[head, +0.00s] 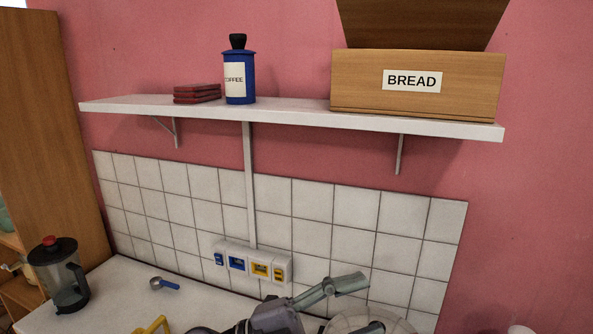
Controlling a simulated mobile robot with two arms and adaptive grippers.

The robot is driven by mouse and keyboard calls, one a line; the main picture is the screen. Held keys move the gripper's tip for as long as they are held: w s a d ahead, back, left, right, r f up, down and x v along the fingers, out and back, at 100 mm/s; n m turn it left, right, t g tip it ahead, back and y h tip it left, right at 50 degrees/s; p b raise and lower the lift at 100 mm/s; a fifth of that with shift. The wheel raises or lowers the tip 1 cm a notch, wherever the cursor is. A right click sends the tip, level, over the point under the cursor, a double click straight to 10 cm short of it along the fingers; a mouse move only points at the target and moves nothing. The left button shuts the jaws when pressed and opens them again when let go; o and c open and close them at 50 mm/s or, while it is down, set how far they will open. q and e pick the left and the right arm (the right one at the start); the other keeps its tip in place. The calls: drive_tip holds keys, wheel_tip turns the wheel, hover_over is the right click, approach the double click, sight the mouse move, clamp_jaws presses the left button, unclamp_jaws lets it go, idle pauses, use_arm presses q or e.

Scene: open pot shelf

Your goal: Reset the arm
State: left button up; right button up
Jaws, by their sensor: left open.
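My left gripper (354,302) is at the bottom centre of the head view, low over the white counter. Its jaws are open. One grey-green finger points up and to the right in front of the tiles, and the other part of the hand is cut by the lower picture edge. I see nothing held between the fingers. My right gripper does not show.
A white shelf (290,116) holds dark red slabs (197,94), a blue coffee canister (239,80) and an open wooden bread box (415,88). On the counter (125,290) are a glass jug (66,285) and blue scoop (165,284). Sockets (252,264) sit behind.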

use_arm(q)
drive_tip(key=w+a+f+n+t+y, duration=0.1)
drive_tip(key=w+a+n+t+y, duration=0.3)
drive_tip(key=a+n+t+y, duration=0.4)
drive_tip(key=w+a+f+n+t+y, duration=0.1)
drive_tip(key=w+a+n+t+y, duration=0.5)
drive_tip(key=n+t, duration=0.5)
drive_tip(key=s+a+f+n+g+y, duration=0.1)
drive_tip(key=a+f+n+g+y, duration=0.3)
drive_tip(key=a+f+n, duration=0.5)
drive_tip(key=s+a+f+g+y, duration=0.2)
drive_tip(key=s+a+f+g, duration=0.15)
drive_tip(key=s+f, duration=0.4)
drive_tip(key=s+a+f+g+y, duration=0.2)
drive_tip(key=s+f+g, duration=0.3)
drive_tip(key=f, duration=0.6)
drive_tip(key=s+f+g+h, duration=0.1)
drive_tip(key=s+f+g, duration=0.45)
drive_tip(key=s, duration=0.75)
wheel_tip(320, 180, down, 30)
drive_tip(key=s+m+g+b, duration=0.1)
drive_tip(key=s+b, duration=0.1)
drive_tip(key=s, duration=0.1)
drive_tip(key=s+a+f+g, duration=0.1)
drive_tip(key=s+a+f, duration=0.2)
drive_tip(key=s+f, duration=1.2)
drive_tip(key=shift+s+f+b, duration=0.3)
drive_tip(key=shift+b, duration=0.1)
